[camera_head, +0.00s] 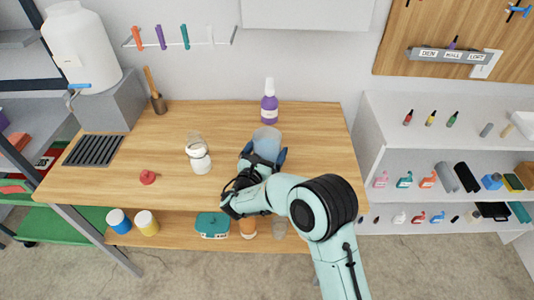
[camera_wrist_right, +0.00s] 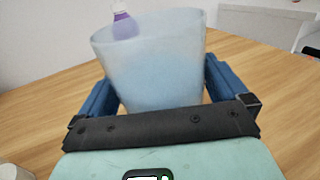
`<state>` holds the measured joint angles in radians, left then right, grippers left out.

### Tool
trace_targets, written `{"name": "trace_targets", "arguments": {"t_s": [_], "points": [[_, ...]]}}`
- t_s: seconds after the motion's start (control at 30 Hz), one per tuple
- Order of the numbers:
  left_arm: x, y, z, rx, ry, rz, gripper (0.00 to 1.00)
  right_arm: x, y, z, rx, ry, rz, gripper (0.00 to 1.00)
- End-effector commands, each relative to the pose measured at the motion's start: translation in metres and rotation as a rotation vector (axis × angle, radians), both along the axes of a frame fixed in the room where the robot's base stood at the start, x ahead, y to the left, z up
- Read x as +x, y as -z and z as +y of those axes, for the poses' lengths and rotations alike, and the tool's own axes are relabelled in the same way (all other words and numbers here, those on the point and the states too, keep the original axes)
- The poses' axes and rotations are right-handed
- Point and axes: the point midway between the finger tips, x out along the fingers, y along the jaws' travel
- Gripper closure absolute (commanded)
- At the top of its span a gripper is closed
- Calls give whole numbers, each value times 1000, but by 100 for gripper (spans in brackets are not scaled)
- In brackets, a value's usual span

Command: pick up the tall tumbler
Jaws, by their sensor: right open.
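The tall tumbler (camera_head: 267,139) is a pale, translucent blue-grey cup standing upright on the wooden table. In the right wrist view the tumbler (camera_wrist_right: 155,65) fills the middle, its wide rim at the top. My right gripper (camera_head: 263,156) is open, its two blue fingers on either side of the tumbler. In the right wrist view the gripper's fingers (camera_wrist_right: 158,85) sit at the left and right of the cup, close to its walls; I cannot tell whether they touch it. The cup's lower end is hidden behind the gripper's black bar. My left gripper is not in view.
A purple bottle with a white top (camera_head: 269,105) stands behind the tumbler. A white jar (camera_head: 199,160) and a red object (camera_head: 148,177) are to the left on the table (camera_head: 226,117). A large white dispenser (camera_head: 80,45) stands at the back left. Shelves are at the right.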

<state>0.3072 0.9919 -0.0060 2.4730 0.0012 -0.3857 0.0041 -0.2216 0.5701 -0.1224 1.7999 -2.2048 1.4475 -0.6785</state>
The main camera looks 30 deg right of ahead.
Motion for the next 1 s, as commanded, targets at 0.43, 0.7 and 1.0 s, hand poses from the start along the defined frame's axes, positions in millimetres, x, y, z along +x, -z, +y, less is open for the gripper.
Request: {"name": "trace_targets", "arguments": {"t_s": [0.43,0.7,1.0], "points": [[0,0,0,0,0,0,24,0,-2,0,-1,0,-3,60],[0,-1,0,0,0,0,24,0,-8,1,-1,0,-6,60],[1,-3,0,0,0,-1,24,0,-31,0,-1,2,-7,60]]}}
